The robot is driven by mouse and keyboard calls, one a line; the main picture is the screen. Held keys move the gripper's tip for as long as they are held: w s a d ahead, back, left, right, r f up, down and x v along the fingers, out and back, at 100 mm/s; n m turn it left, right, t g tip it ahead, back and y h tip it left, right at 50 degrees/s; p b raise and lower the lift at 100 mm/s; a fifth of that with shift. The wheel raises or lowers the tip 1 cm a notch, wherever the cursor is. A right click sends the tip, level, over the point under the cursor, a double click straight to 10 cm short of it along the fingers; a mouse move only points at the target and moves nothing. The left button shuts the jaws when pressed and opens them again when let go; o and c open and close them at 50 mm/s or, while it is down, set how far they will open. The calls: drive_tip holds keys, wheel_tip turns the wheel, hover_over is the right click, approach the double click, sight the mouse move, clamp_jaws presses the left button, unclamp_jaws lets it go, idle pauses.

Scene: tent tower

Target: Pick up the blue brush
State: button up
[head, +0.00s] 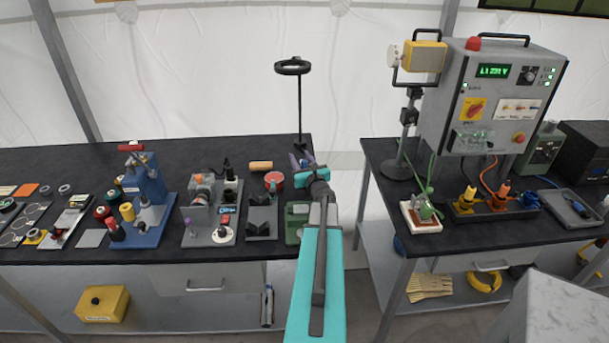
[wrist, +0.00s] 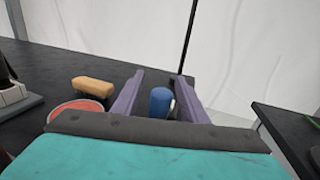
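The blue brush (wrist: 159,102) shows in the wrist view as a rounded blue piece between my two purple fingers. Its lower part is hidden behind my gripper's body, and a small pale patch shows just right of it. My gripper (wrist: 159,76) is open, with a gap visible between the brush and the left finger. I cannot tell whether the right finger touches it. In the head view my gripper (head: 300,160) is over the back right corner of the left bench, and I cannot make out the brush there.
A red round tin (head: 274,181) and a tan-orange block (head: 261,165) lie left of my gripper. A black lamp-like stand (head: 299,105) rises just behind it. A green box (head: 296,222) is nearer the front. A gap separates the left bench from the right bench (head: 450,232).

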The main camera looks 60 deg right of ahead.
idle(0.3)
clamp_jaws()
drive_tip(key=shift+r, duration=0.15)
wheel_tip(320, 180, up, 10)
drive_tip(key=b, duration=0.1)
idle(0.8)
idle(0.5)
